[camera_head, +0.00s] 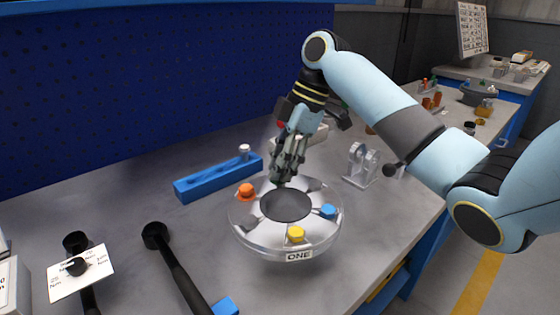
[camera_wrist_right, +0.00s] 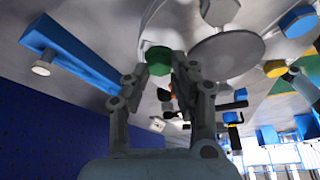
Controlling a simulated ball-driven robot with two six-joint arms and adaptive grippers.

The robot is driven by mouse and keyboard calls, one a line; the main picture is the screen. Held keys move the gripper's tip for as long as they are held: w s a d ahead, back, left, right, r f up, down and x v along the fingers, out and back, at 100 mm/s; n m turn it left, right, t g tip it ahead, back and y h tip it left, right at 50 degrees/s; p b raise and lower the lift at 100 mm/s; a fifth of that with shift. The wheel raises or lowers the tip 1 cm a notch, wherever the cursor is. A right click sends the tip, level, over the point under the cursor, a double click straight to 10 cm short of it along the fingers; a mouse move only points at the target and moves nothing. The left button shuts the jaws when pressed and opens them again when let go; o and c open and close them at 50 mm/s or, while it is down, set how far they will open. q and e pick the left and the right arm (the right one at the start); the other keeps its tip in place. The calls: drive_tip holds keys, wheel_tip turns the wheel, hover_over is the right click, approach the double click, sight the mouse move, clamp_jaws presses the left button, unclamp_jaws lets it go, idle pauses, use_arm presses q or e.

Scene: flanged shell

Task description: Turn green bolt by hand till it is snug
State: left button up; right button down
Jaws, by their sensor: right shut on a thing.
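My right gripper (camera_head: 281,177) reaches down to the far side of the rim. In the right wrist view its fingers are shut on the green bolt (camera_wrist_right: 158,61), whose hexagonal head shows between the fingertips. In the head view the fingers hide the green bolt. My left gripper is out of view.
A blue bar (camera_head: 218,180) with a light-topped peg lies behind left of the shell. A clear stand (camera_head: 361,166) is right of the gripper. Bench space right of the shell is clear.

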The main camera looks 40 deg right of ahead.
drive_tip(key=m+p, duration=0.2)
drive_tip(key=p, duration=0.1)
drive_tip(key=m+t+p, duration=0.1)
drive_tip(key=m+p, duration=0.1)
drive_tip(key=p, duration=0.2)
drive_tip(key=m+t+h+p, duration=0.1)
drive_tip(key=m+p, duration=0.1)
drive_tip(key=p, duration=0.1)
drive_tip(key=shift+s+a+r, duration=0.1)
drive_tip(key=shift+a+r, duration=0.05)
drive_tip(key=shift+r, duration=0.2)
drive_tip(key=m+h+p, duration=0.1)
drive_tip(key=m+p, duration=0.3)
drive_tip(key=p, duration=0.1)
drive_tip(key=m+t+h+p, duration=0.1)
drive_tip(key=m+h+p, duration=0.1)
drive_tip(key=m+p, duration=0.2)
drive_tip(key=shift+a+p, duration=0.1)
drive_tip(key=shift+p, duration=0.8)
drive_tip(key=m+h+p, duration=0.1)
drive_tip(key=m, duration=0.1)
drive_tip(key=shift+f+m+p, duration=0.1)
drive_tip(key=shift+m+p, duration=0.25)
drive_tip(key=shift+m, duration=0.05)
drive_tip(key=shift+w+m+h+p, duration=0.25)
drive_tip(key=shift+m+h+p, duration=0.25)
drive_tip(key=shift+m, duration=0.9)
